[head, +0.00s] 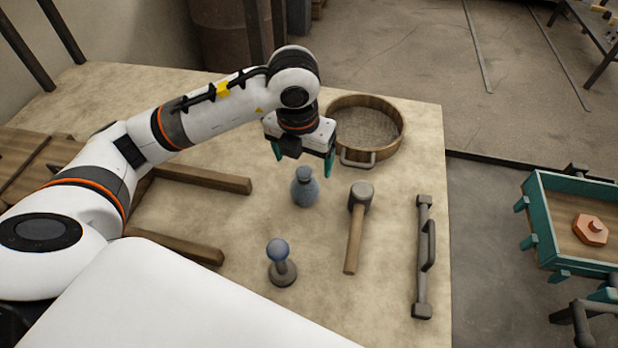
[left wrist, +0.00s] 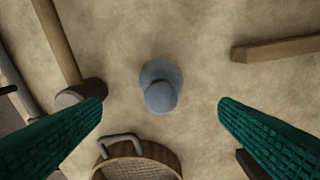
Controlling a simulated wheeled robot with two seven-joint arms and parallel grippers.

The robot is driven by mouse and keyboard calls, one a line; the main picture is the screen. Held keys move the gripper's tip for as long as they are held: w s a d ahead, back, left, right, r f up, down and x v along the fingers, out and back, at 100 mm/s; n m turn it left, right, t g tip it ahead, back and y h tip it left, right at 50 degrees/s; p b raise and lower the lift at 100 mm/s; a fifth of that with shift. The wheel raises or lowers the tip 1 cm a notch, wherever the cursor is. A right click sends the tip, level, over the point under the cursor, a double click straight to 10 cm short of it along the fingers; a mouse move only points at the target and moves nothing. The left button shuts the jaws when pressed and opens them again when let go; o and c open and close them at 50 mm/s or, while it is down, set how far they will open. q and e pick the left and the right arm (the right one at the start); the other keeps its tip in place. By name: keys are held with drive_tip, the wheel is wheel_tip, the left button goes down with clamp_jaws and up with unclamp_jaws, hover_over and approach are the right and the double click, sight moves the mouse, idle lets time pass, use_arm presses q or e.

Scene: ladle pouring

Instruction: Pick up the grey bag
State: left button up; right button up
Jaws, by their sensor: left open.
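The grey bag (head: 305,188) is a small blue-grey sack with a tied neck, upright on the pale table. In the left wrist view the grey bag (left wrist: 160,86) is seen from above, between and beyond the two fingers. My left gripper (head: 303,160) has green fingers pointing down and hangs above the bag, a little toward its far side. In the left wrist view my left gripper (left wrist: 160,118) is wide open and empty, with neither finger touching the bag. My right gripper is not clearly seen.
A mallet (head: 356,225) lies right of the bag, and a bar with a handle (head: 424,260) lies further right. A round wooden sieve (head: 397,143) stands behind. A blue-knobbed stamp (head: 283,268) stands in front. Wooden bars (head: 205,178) lie left. A green-edged crate (head: 545,225) stands off the table.

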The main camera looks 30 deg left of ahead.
sight(304, 171)
use_arm(q)
wheel_tip(304, 171, down, 4)
drive_tip(key=shift+w+r, duration=0.1)
drive_tip(key=shift+r, duration=0.1)
drive_tip(key=shift+w+f, duration=0.1)
drive_tip(key=shift+f, duration=0.15)
wheel_tip(304, 171, down, 4)
drive_tip(key=shift+w+a+f+p, duration=0.1)
drive_tip(key=shift+w+f+p, duration=0.05)
drive_tip(key=shift+p, duration=0.4)
drive_tip(key=shift+w+f, duration=0.1)
drive_tip(key=shift+f, duration=0.25)
use_arm(e)
drive_tip(key=shift+a+r, duration=0.1)
drive_tip(key=shift+r, duration=0.55)
use_arm(q)
drive_tip(key=shift+c, duration=0.5)
use_arm(e)
drive_tip(key=shift+s, duration=0.1)
use_arm(q)
drive_tip(key=c, duration=1)
use_arm(e)
drive_tip(key=shift+s, duration=0.15)
use_arm(q)
drive_tip(key=shift+r, duration=0.1)
